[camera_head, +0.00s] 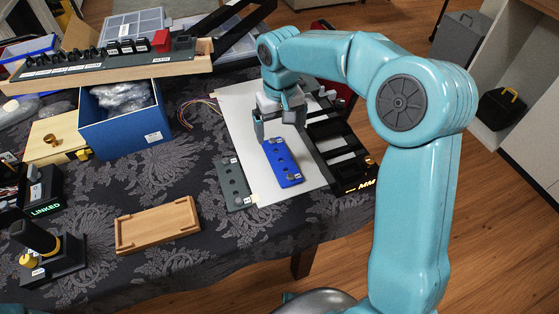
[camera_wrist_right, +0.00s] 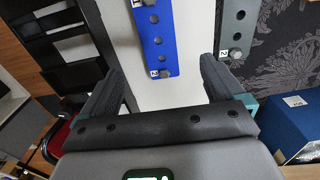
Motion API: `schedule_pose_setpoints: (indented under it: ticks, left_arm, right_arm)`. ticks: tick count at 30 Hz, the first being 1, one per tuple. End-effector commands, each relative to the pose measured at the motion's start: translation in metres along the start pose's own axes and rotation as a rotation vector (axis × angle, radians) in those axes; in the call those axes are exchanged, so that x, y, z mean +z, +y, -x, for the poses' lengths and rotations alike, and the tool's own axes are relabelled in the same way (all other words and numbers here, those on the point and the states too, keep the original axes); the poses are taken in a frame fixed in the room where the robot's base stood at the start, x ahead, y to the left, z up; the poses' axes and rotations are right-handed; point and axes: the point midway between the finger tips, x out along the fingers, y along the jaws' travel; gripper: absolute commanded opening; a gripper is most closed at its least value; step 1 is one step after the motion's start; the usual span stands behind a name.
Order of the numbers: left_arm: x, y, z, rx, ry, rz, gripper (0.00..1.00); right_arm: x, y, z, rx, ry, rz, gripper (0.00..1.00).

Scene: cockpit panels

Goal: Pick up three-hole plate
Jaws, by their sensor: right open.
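A blue plate (camera_head: 283,163) with a row of holes lies on a white sheet on the table, a small grey knob at its near end. It also shows in the wrist view (camera_wrist_right: 157,30), ahead of and between my fingertips. A dark grey-green plate (camera_head: 234,184) with similar holes and a knob lies to its left; the wrist view shows it at the upper right (camera_wrist_right: 236,28). I cannot tell for certain which is the three-hole plate. My right gripper (camera_head: 279,128) is open and empty, above the sheet at the blue plate's far end. My left gripper is not in view.
A black slotted rack (camera_head: 340,150) stands close right of the sheet. A wooden tray (camera_head: 157,225) lies at the front, and a blue box (camera_head: 122,132) stands left with bags inside. A long panel with switches (camera_head: 110,62) is at the back. Thin wires lie left of the sheet.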

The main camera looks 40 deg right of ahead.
Motion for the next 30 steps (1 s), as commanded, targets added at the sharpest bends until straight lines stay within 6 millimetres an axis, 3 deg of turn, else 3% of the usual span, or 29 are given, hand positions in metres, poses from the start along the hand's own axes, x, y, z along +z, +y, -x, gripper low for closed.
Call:
schedule_pose_setpoints:
  ticks: [1,4,13,19,29,30]
  left_arm:
    - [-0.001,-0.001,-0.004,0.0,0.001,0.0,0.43]
    - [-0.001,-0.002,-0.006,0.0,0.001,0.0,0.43]
    - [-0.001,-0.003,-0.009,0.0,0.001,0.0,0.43]
    - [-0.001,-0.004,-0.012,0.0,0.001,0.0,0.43]
    - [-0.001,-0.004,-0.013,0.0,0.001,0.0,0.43]
    - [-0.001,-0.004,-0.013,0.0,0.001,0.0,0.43]
  right_arm:
    - [0.001,0.001,-0.016,0.001,-0.005,-0.001,0.96]
    - [0.002,0.0,-0.035,0.0,-0.005,-0.001,0.96]
    - [0.0,0.0,-0.064,0.0,-0.003,0.0,0.96]
    - [-0.001,0.002,-0.096,0.0,-0.004,0.0,0.96]
    - [-0.002,0.002,-0.106,0.0,-0.001,0.0,0.96]
    - [-0.002,0.002,-0.106,0.0,-0.001,0.0,0.89]
